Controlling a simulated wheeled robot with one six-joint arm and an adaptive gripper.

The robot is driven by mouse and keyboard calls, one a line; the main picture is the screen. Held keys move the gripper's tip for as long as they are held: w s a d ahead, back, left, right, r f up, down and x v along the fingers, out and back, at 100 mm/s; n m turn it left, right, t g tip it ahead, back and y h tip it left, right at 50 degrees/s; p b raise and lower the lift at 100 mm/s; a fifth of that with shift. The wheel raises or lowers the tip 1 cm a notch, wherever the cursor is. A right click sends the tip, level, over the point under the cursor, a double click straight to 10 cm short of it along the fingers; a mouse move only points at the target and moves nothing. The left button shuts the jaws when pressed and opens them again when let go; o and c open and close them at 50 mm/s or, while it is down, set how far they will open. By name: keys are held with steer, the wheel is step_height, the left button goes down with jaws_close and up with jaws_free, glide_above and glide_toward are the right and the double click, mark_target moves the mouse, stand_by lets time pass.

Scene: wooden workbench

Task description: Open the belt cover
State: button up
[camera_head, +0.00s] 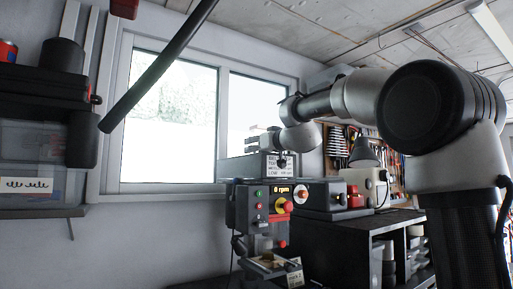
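A drill press (247,205) stands below the window, with a dark head and a lit "0 rpm" display. The belt cover (237,171) is the light grey box on top of its head; it appears closed. A printed label and a small dark knob show at the cover's right part. My gripper (257,143) is at the cover's upper edge, pointing left, with my wrist to its right. It is small and pale here, so I cannot tell whether its fingers are open or shut, or whether they touch the cover.
A dark workbench with shelves (345,250) is right of the press. A beige machine (376,187) stands on it, before a tool pegboard (338,147). A wall shelf (40,212) with bins is at left. A dark bar (160,68) crosses the upper left. The window (170,120) is behind.

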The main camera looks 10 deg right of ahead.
jaws_close()
